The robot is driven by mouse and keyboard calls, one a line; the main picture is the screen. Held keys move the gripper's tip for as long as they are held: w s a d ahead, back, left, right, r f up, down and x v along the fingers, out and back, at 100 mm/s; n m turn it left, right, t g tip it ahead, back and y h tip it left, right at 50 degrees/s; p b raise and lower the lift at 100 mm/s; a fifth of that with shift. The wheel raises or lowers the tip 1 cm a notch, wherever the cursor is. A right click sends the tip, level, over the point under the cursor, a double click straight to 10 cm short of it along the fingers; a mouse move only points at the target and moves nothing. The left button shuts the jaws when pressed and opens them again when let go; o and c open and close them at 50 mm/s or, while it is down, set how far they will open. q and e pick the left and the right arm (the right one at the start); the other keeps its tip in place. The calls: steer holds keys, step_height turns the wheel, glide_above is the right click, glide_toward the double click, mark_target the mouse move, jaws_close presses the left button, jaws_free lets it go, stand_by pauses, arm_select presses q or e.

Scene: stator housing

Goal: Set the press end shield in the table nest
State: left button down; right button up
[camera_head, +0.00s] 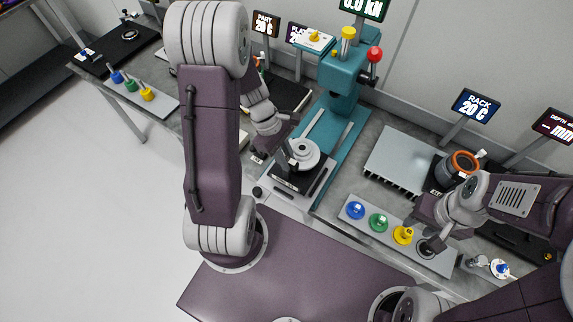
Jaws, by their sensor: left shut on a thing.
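The light grey, round press end shield (306,152) has a raised hub in its middle. It is at the front of the teal press (345,75), over a black block (300,184) that looks like the table nest. I cannot tell whether it rests in the nest or is held just above it. My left gripper (288,157) is shut on the shield's left edge. My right gripper (430,240) is over the right end of a grey tray (375,238), by a dark round piece. Its fingers are too small and covered to read.
The tray holds blue (355,210), green (378,222) and yellow (402,234) knobbed pieces. A ribbed grey rack (395,160) and a housing with a copper-orange ring (464,161) stand to the right. The press's red-knobbed lever (374,55) rises behind.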

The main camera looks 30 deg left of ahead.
arm_select(q)
step_height(320, 180, down, 3)
steer(key=shift+s+d+f, duration=0.1)
steer(key=shift+f, duration=0.4)
steer(key=shift+f, duration=0.15)
steer(key=c, duration=1.3)
jaws_free()
